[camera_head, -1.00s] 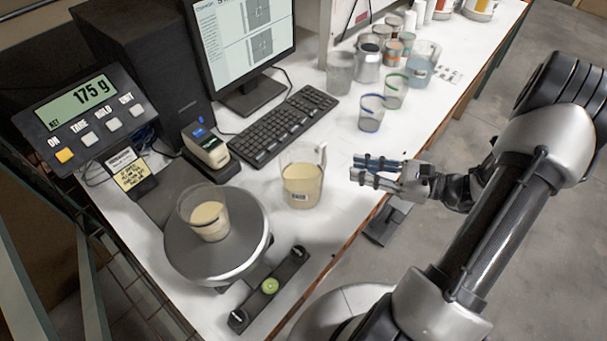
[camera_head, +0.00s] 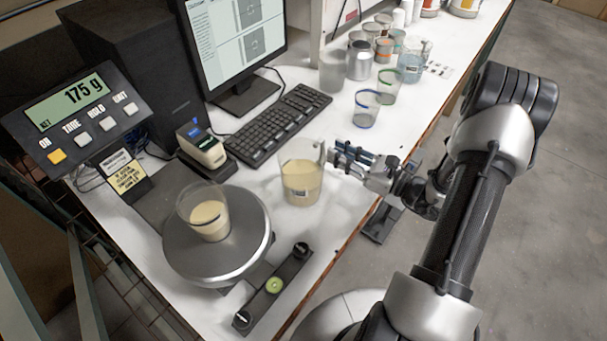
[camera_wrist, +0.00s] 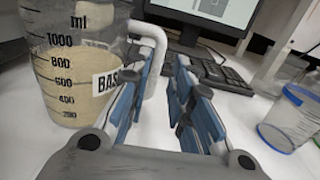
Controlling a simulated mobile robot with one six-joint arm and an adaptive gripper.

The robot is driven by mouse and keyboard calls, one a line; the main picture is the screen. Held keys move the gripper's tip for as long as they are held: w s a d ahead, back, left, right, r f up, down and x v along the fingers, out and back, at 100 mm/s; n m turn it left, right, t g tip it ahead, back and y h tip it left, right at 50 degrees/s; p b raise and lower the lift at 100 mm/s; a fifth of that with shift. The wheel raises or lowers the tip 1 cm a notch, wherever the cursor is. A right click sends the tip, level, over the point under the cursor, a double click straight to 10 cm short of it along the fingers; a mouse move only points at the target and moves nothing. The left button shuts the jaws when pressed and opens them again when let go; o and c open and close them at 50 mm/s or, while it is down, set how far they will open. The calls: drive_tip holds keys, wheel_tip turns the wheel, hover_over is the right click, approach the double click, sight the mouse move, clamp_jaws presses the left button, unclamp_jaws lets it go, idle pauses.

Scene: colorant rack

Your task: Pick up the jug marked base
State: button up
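The jug marked base (camera_head: 301,181) is a clear measuring jug with cream liquid, upright on the white table in front of the keyboard. In the wrist view the jug (camera_wrist: 72,82) fills the left side, with a "BAS" label, measure marks and a white handle (camera_wrist: 153,50) towards the fingers. My gripper (camera_head: 333,153) is at the jug's right, by its handle. The left finger overlaps the handle's lower part; contact cannot be told.
A cup of cream liquid (camera_head: 208,219) stands on the round scale (camera_head: 187,262), whose display (camera_head: 75,101) reads 175 g. A blue-rimmed cup (camera_head: 366,108) and green-rimmed cup (camera_head: 388,87) stand beyond my gripper. The keyboard (camera_head: 279,124) lies behind the jug.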

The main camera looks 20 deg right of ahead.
sight(307, 169)
drive_tip(key=x, duration=0.1)
drive_tip(key=b+x, duration=0.1)
drive_tip(key=x, duration=0.3)
drive_tip(key=shift+a+f, duration=0.25)
drive_tip(key=shift+a, duration=0.05)
drive_tip(key=shift+c, duration=0.2)
clamp_jaws()
drive_tip(key=shift+r, duration=0.1)
